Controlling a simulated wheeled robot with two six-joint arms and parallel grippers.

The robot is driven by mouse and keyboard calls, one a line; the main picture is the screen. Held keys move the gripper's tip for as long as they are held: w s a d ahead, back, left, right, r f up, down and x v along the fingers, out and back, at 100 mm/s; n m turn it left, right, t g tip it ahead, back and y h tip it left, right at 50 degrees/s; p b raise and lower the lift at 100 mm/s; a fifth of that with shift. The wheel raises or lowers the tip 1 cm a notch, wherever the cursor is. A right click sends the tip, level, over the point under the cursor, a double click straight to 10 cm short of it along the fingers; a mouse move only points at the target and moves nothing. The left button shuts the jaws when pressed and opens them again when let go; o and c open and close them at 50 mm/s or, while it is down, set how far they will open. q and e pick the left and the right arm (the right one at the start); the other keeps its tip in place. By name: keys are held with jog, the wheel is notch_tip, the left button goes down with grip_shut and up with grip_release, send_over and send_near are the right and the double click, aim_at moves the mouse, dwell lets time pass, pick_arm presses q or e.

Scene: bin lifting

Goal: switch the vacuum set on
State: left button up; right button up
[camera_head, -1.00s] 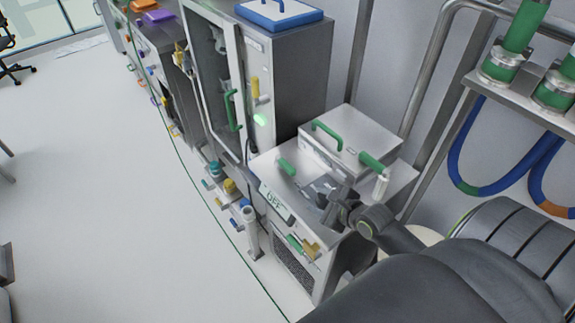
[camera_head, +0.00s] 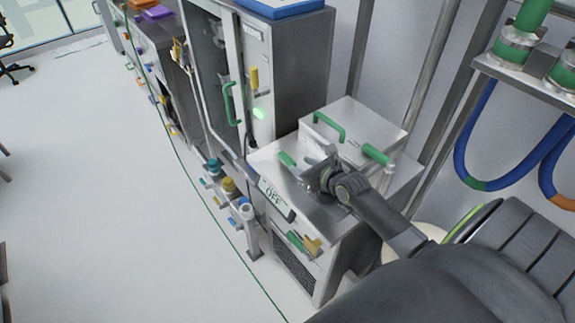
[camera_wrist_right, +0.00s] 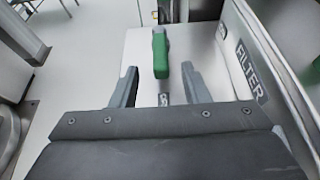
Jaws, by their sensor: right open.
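The vacuum set is a grey metal cabinet (camera_head: 338,236) at the right of the head view, with a small display on its front edge that seems to read OFF (camera_head: 272,197). A green-tipped lever (camera_head: 287,159) stands on its top. In the right wrist view the green handle (camera_wrist_right: 160,55) lies ahead, between the two fingers. My right gripper (camera_head: 312,172) is over the cabinet top, just behind the lever; in the wrist view it (camera_wrist_right: 158,85) is open, its fingers on either side of the lever's lower part. My left gripper is not in view.
A box marked FILTER (camera_wrist_right: 251,72) with green handles (camera_head: 330,126) stands behind the lever. A tall glass-door cabinet (camera_head: 290,70) is to the left. Blue hoses (camera_head: 478,130) hang at the right.

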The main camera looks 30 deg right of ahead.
aim_at(289, 160)
jog(key=b+x, duration=0.2)
jog(key=x, duration=0.6)
jog(key=shift+w, duration=0.1)
grip_shut()
